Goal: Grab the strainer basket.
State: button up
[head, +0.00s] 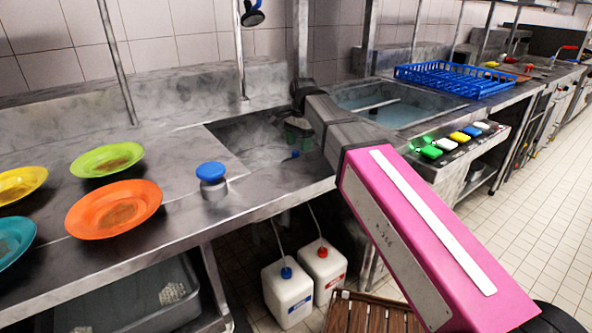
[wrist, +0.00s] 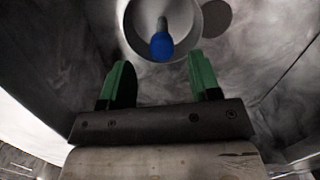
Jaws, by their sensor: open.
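The strainer basket (wrist: 140,22) is a round grey cup with a blue-tipped upright handle (wrist: 161,46), at the top middle of the wrist view. In the head view only a small blue spot, its handle tip (head: 295,153), shows clearly in the sink basin; the rest is hard to make out. My gripper (wrist: 160,72) has green fingers, spread apart and empty. In the wrist view the handle appears just beyond the fingertips, roughly centred between them. In the head view my gripper (head: 297,136) is down in the basin, partly hidden by my arm.
The sink's steel walls (wrist: 285,60) rise around my gripper. A dark round patch (wrist: 217,18) lies beside the basket. A blue-capped container (head: 211,172) and several coloured plates stand on the counter at left. A water-filled basin (head: 400,113) and blue rack (head: 440,78) are at right.

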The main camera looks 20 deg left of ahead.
aim_at(296, 151)
jog(key=shift+s+a+f, duration=0.15)
jog(key=shift+f, duration=0.75)
jog(key=shift+s+a+f, duration=0.15)
jog(key=shift+s+f, duration=0.05)
jog(key=shift+f, duration=0.7)
jog(key=shift+s+a+f, duration=0.15)
jog(key=shift+f, duration=0.75)
grip_shut()
